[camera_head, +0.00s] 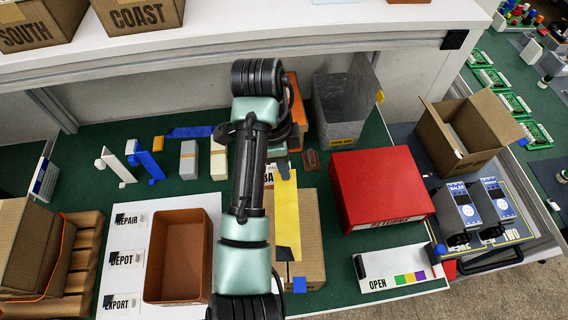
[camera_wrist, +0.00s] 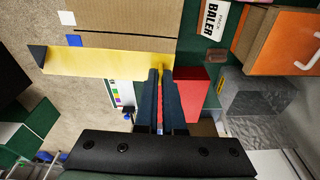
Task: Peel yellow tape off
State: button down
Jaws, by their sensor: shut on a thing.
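The yellow tape (camera_head: 288,215) is a long flat strip with a dark lower end, over the cardboard box (camera_head: 312,240) in the head view. In the wrist view the yellow tape (camera_wrist: 105,63) runs from a dark corner at the left to my gripper (camera_wrist: 161,73), alongside the box (camera_wrist: 125,25). My gripper's dark fingers are closed on its right end. I cannot tell how much of the strip still touches the box. In the head view my arm hides the box's left part and most of the gripper.
A red box (camera_head: 380,188) stands right of the cardboard box. A grey metal bin (camera_head: 342,105) is behind, under a white shelf (camera_head: 220,45). A brown tray (camera_head: 178,258) lies left of my arm. An open carton (camera_head: 466,130) stands at the right.

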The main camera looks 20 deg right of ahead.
jog(key=shift+r+p, duration=0.95)
jog(key=shift+r, duration=0.15)
jog(key=shift+r, duration=0.1)
